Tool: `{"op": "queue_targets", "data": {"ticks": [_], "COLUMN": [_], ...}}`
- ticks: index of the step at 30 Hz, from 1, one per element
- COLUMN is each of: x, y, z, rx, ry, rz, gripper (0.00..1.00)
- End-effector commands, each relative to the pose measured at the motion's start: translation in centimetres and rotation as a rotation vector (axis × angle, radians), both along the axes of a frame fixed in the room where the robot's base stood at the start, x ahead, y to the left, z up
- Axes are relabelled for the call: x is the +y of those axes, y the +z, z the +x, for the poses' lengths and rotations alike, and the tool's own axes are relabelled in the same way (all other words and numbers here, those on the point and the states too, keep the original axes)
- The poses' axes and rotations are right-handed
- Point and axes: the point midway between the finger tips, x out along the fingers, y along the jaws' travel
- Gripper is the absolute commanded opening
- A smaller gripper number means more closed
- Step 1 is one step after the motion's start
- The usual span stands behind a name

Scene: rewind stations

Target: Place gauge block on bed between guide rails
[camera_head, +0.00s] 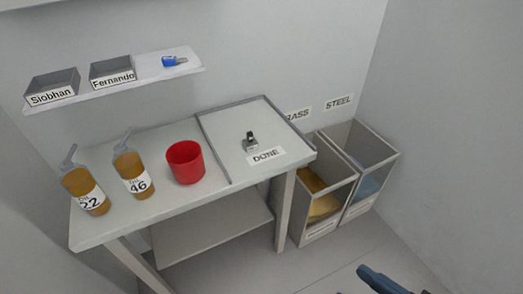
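No gauge block that I can name for sure and no bed between guide rails are plain in this view. A small grey metal piece (250,143) with a dark upright part sits on the light panel marked DONE (226,150), which has raised grey edges, on the right of the table. I cannot tell whether this piece is the gauge block. A dark blue-grey bar (385,281) enters at the bottom right and may be part of my arm or gripper. No pair of fingertips shows, so its opening is hidden.
The table (160,213) also carries a red cup (186,162) and two amber bottles marked 22 (84,190) and 46 (131,174). A wall shelf (146,76) holds two name boxes and a blue item (173,61). Two bins (322,229) (373,151) stand right of the table.

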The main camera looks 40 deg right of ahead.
Motion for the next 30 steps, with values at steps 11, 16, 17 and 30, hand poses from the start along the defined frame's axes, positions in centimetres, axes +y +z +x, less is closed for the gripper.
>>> {"op": "queue_targets", "data": {"ticks": [11, 16, 17, 30], "x": [-3.5, -6.0, -6.6, -14.9], "y": [-8.8, -10.8, -11.0, -10.1], "z": [12.5, 18.8, 19.9, 34.1], "rx": [-0.099, -0.14, -0.147, -0.238], "ry": [-0.12, -0.162, -0.169, -0.24], "rz": [-0.003, -0.008, -0.009, -0.035], "gripper": [0.49, 0.49, 0.49, 0.49]}}
